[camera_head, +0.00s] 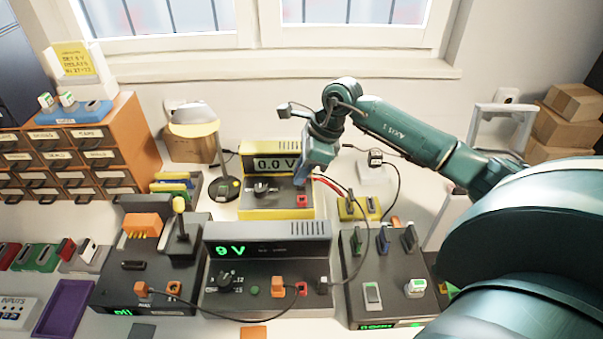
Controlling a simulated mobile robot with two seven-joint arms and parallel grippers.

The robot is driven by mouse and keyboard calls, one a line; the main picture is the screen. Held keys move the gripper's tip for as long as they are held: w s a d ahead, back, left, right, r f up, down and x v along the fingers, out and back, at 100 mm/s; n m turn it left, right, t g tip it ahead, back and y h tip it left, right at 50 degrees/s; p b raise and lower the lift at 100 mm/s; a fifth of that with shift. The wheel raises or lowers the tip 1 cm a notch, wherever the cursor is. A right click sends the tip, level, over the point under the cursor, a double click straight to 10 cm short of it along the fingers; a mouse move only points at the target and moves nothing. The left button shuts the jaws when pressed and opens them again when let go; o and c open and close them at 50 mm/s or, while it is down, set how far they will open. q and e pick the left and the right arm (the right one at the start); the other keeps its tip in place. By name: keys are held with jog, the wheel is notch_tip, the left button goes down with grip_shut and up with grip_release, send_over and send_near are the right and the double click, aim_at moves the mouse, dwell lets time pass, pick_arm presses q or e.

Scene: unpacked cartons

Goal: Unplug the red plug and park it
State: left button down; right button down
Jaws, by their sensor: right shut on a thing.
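My right gripper (304,177) reaches down over the front of the yellow-framed meter (277,214), whose display reads 0.0 V. It is shut on what appears to be the red plug, mostly hidden by the fingers. A red lead (333,186) runs from beside the fingertips to the right. A red socket or plug end (301,200) shows on the meter just below the fingertips; I cannot tell whether the held plug touches it. A small yellow block (350,209) with dark inserts stands right of the meter. My left gripper is not in view.
In front stands a black 9 V supply (267,243) with an orange plug (278,285) and cable. A dark module (386,290) is right of it, another with a lever (182,236) left. A lamp (221,188) stands left of the meter. My right arm covers the right side.

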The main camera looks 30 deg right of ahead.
jog(key=shift+w+d+f+b, duration=0.15)
jog(key=shift+f+b, duration=0.2)
jog(key=shift+f, duration=0.2)
jog(key=shift+w+d+f+b, duration=0.1)
jog(key=shift+w+f+b, duration=0.05)
jog(key=shift+f+b, duration=0.3)
notch_tip(320, 180, down, 2)
jog(key=shift+f+b, duration=0.2)
jog(key=shift+b, duration=0.4)
jog(key=shift+f, duration=0.45)
pick_arm(q)
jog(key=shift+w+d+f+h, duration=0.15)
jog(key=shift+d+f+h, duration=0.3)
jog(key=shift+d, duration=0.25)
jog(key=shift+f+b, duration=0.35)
jog(key=shift+b, duration=0.25)
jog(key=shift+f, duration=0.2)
pick_arm(e)
jog(key=shift+f, duration=0.25)
pick_arm(q)
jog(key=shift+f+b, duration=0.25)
jog(key=shift+b, duration=0.2)
pick_arm(e)
jog(key=shift+f, duration=0.2)
